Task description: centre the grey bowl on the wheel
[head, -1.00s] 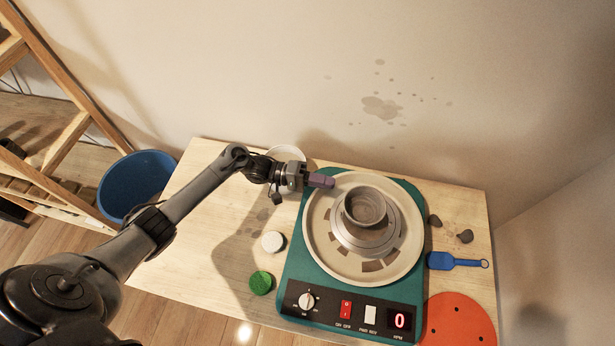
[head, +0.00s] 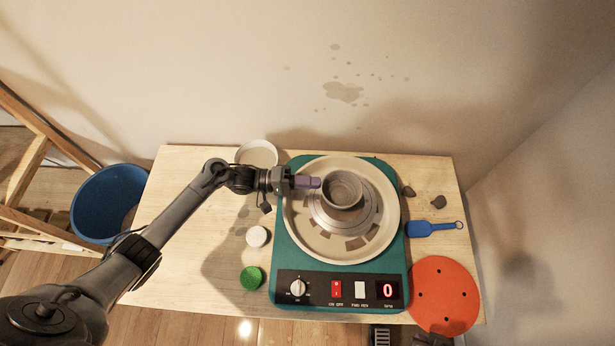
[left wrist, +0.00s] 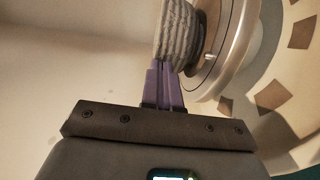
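The grey bowl (head: 344,193) stands upright on the round grey wheel head (head: 345,228), inside the pale splash pan (head: 300,222) of the teal pottery wheel (head: 285,262). In the head view the bowl appears a little toward the back of the wheel head; its height makes the exact offset hard to judge. My left gripper (head: 320,183) is at the bowl's left side with its purple fingers together. In the left wrist view the fingertips (left wrist: 166,64) meet or nearly meet the ridged bowl wall (left wrist: 174,32); nothing shows between them. My right gripper is not visible.
A white dish (head: 257,151) stands behind the left arm. A white lid (head: 257,236) and green lid (head: 252,278) lie left of the wheel. A blue tool (head: 430,229), dark stones (head: 438,202) and an orange disc (head: 444,295) lie right. A blue bucket (head: 105,205) stands left of the table.

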